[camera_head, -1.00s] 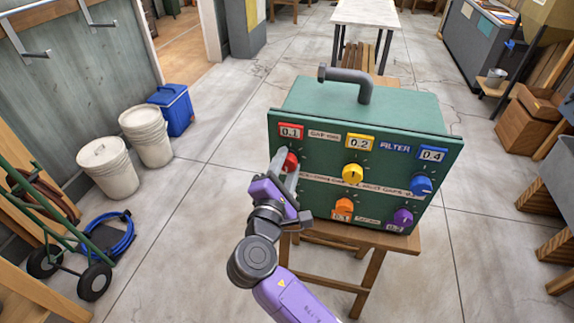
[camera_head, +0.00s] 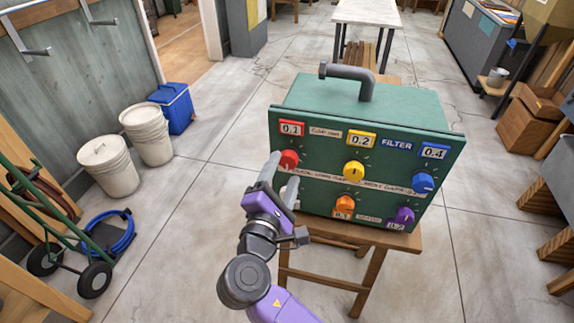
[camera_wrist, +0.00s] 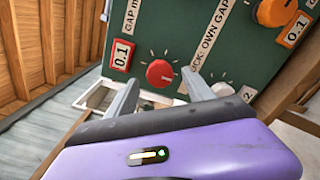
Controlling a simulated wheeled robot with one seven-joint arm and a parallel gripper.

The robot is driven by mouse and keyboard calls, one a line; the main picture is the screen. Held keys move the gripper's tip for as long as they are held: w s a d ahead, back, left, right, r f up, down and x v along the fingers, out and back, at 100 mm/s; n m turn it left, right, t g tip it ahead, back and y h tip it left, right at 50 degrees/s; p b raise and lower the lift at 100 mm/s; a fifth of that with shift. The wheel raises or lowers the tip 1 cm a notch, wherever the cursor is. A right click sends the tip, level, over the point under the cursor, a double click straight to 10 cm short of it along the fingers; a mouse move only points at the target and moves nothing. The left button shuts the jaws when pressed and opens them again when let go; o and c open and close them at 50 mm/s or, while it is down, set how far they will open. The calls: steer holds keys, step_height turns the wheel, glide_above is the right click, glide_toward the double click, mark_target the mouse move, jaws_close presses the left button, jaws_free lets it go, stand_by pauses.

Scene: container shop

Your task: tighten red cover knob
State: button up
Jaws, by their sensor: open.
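The red knob (camera_head: 288,159) is on the upper left of a green panel box (camera_head: 325,158), under a red-framed 0.1 display (camera_head: 291,128). It also shows in the wrist view (camera_wrist: 160,73), beyond my fingertips. My gripper (camera_head: 282,172) is open and empty, in front of the panel's left side, just below and left of the red knob. In the wrist view my gripper (camera_wrist: 162,85) has its two grey fingers apart, with the red knob between and beyond them. The fingers appear clear of the knob.
Yellow (camera_head: 353,171), blue (camera_head: 422,183), orange (camera_head: 344,205) and purple (camera_head: 404,216) knobs share the panel. The box stands on a wooden stool (camera_head: 375,239). White buckets (camera_head: 108,167), a blue cooler (camera_head: 172,108) and a green hand truck (camera_head: 50,222) stand at left. Floor between is clear.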

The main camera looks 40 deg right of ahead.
steer(key=shift+v, duration=1.95)
